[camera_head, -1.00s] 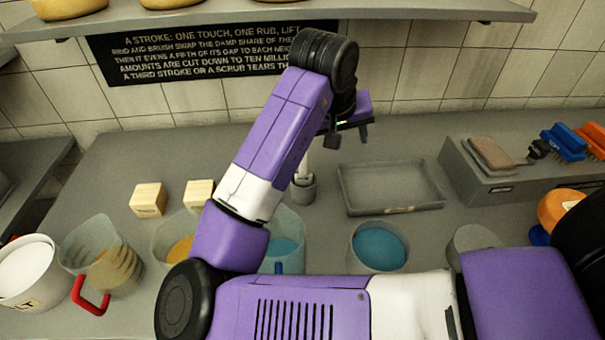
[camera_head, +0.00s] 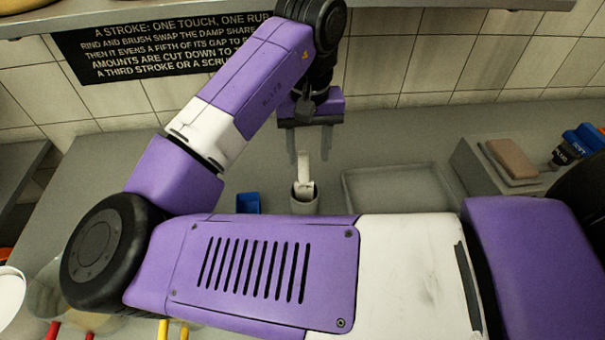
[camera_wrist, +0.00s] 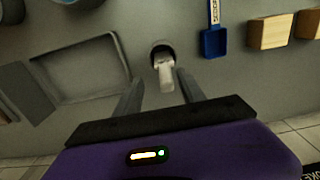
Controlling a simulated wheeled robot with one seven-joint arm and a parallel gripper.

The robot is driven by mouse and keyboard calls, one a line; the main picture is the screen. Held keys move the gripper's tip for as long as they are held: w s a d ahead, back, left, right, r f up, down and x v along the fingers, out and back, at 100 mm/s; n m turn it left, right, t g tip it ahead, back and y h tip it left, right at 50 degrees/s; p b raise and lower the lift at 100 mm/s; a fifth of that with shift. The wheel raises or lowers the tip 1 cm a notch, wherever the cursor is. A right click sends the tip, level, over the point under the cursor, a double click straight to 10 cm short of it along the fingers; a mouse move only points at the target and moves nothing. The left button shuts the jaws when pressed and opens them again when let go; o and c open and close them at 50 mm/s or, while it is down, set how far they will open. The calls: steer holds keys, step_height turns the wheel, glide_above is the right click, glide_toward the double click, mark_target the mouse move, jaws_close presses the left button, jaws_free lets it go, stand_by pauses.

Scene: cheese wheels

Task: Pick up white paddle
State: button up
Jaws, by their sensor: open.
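The white paddle (camera_head: 305,170) stands upright in a small grey cup (camera_head: 304,205) on the counter, near its back. In the wrist view the paddle (camera_wrist: 166,77) leans out of the cup's dark mouth (camera_wrist: 161,51) toward my gripper. My gripper (camera_head: 309,157) is open and points down just above the cup. In the wrist view its two fingers (camera_wrist: 160,80) lie on either side of the paddle, with gaps showing between. I cannot tell whether the paddle's top is at fingertip depth. The paddle's lower part is hidden in the cup.
A shallow grey tray (camera_head: 400,192) lies right of the cup. A grey stand (camera_head: 510,185) with a brush is at the right. A tiled wall rises behind.

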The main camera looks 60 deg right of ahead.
steer(key=shift+w+f, duration=0.15)
glide_above(305, 195)
steer(key=shift+f+p, duration=0.4)
steer(key=shift+f, duration=3.35)
jaws_close()
